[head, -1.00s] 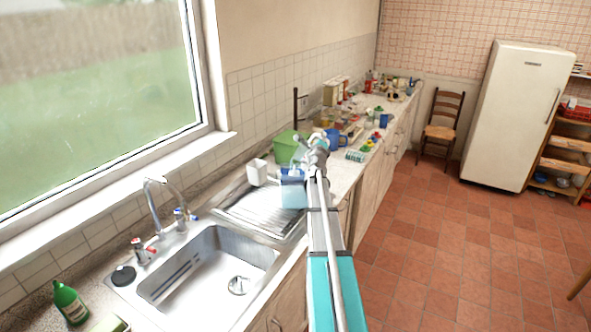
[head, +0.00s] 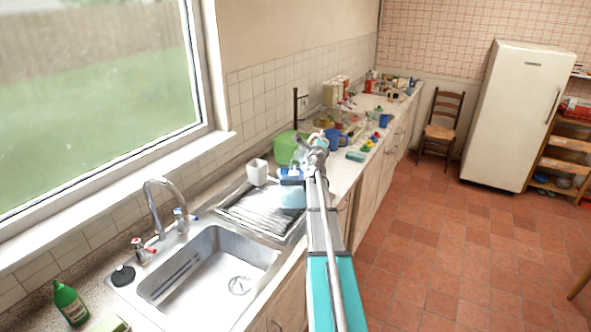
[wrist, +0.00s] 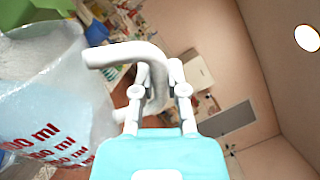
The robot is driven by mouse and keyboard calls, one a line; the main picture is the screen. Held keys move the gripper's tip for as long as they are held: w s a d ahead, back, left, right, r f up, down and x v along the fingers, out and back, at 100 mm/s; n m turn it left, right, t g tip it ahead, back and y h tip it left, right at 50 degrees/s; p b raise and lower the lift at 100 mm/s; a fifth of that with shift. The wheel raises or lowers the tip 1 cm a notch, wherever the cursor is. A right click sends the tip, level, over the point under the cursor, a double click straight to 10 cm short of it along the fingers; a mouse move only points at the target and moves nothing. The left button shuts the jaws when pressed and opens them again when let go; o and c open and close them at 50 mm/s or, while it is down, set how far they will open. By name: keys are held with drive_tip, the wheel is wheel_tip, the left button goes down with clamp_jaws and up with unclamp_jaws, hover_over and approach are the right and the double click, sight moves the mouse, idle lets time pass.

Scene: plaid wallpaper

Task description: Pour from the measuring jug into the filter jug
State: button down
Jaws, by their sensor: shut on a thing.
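My gripper (head: 316,143) is shut on the white handle of the measuring jug (head: 299,156), above the counter to the right of the draining board. In the wrist view the clear jug (wrist: 60,100) fills the left side, with red "ml" marks and a pale bluish look; its handle (wrist: 150,65) lies between my fingers (wrist: 158,92). The jug looks tilted in that view. The filter jug (head: 292,194), pale blue with a darker blue top, stands below and slightly left of my gripper, beside the draining board. I cannot tell whether liquid is passing between the jugs.
A blue jug (head: 334,139) and several small items crowd the counter further back. The metal sink (head: 210,270) with its tap (head: 160,205) is at front left.

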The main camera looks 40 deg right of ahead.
drive_tip(key=shift+w+a+n, duration=0.15)
drive_tip(key=shift+a+n, duration=0.05)
drive_tip(key=shift+n, duration=0.1)
idle(0.9)
drive_tip(key=shift+w+a+r+n+t+p, duration=0.2)
drive_tip(key=shift+w+a+r+n+p, duration=0.4)
drive_tip(key=shift+n, duration=0.35)
drive_tip(key=shift+w+a+r+n+t+p, duration=0.2)
drive_tip(key=shift+w+a+r+n+p, duration=0.3)
drive_tip(key=shift+r+n, duration=0.35)
idle(2.6)
drive_tip(key=s+d+f+m+b, duration=0.1)
drive_tip(key=m, duration=0.1)
drive_tip(key=s+d+f+m+b, duration=0.1)
drive_tip(key=f+b, duration=0.1)
drive_tip(key=shift+s+d+f+m+g, duration=0.2)
drive_tip(key=shift+f+m+g, duration=0.1)
drive_tip(key=shift+m+g, duration=0.1)
drive_tip(key=shift+s+d+r+m+p, duration=0.25)
drive_tip(key=shift+s+d+m+p, duration=0.15)
drive_tip(key=shift+m, duration=0.3)
drive_tip(key=shift+s+d+f+m+g, duration=0.2)
drive_tip(key=shift+d+m+g, duration=0.15)
drive_tip(key=shift+m, duration=0.35)
drive_tip(key=shift+s+m, duration=0.15)
drive_tip(key=shift+m, duration=0.15)
